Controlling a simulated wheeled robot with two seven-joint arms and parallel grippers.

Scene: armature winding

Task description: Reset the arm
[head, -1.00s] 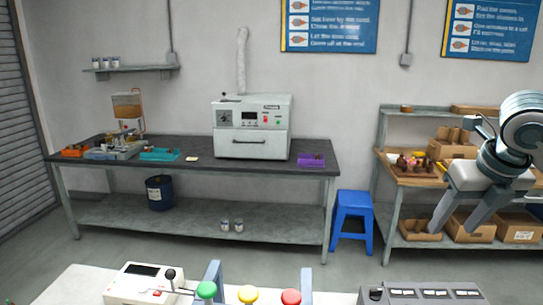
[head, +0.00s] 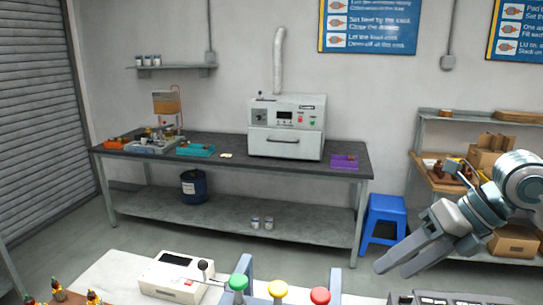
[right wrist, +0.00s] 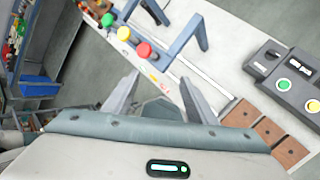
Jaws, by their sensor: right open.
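My right gripper (head: 402,243) is at the right of the head view, raised in front of the shelf unit and pointing down to the left. In the right wrist view its two fingers (right wrist: 160,98) are spread apart with nothing between them. Below and beyond it in that view is a light bench (right wrist: 205,62) with a winding machine. My left gripper is not in either current view.
Green (head: 238,282), yellow (head: 278,288) and red (head: 320,296) knobs stand at the near bench, beside a white control box (head: 172,277). A dark bench (head: 225,152) with an oven (head: 286,127) stands behind. A blue stool (head: 384,222) is on the floor.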

